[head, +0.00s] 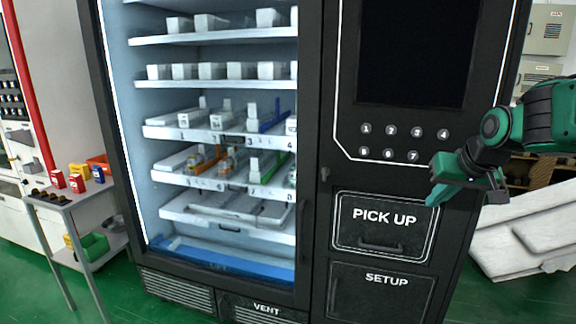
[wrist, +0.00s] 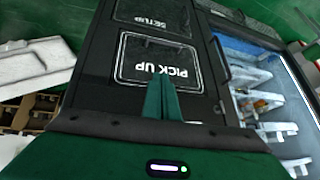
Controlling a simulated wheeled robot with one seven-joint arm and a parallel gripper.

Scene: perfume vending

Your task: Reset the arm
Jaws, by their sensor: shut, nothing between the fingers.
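My green arm comes in from the right edge in the head view. My gripper (head: 432,200) hangs in front of the vending machine's right panel, just right of the PICK UP door (head: 382,245) and below the numbered buttons (head: 403,143). In the wrist view the green fingers of my gripper (wrist: 161,82) are together with nothing between them. They point toward the PICK UP door (wrist: 160,62), which appears upside down there and looks closed. I cannot tell exactly how far the fingertips are from the panel.
The vending machine's glass front (head: 215,200) shows several shelves of bottles and boxes. A small side table (head: 75,205) with boxes stands at the left. A white slab-like object (head: 530,235) lies at the right, near my arm. Green floor (head: 490,300) is open in front.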

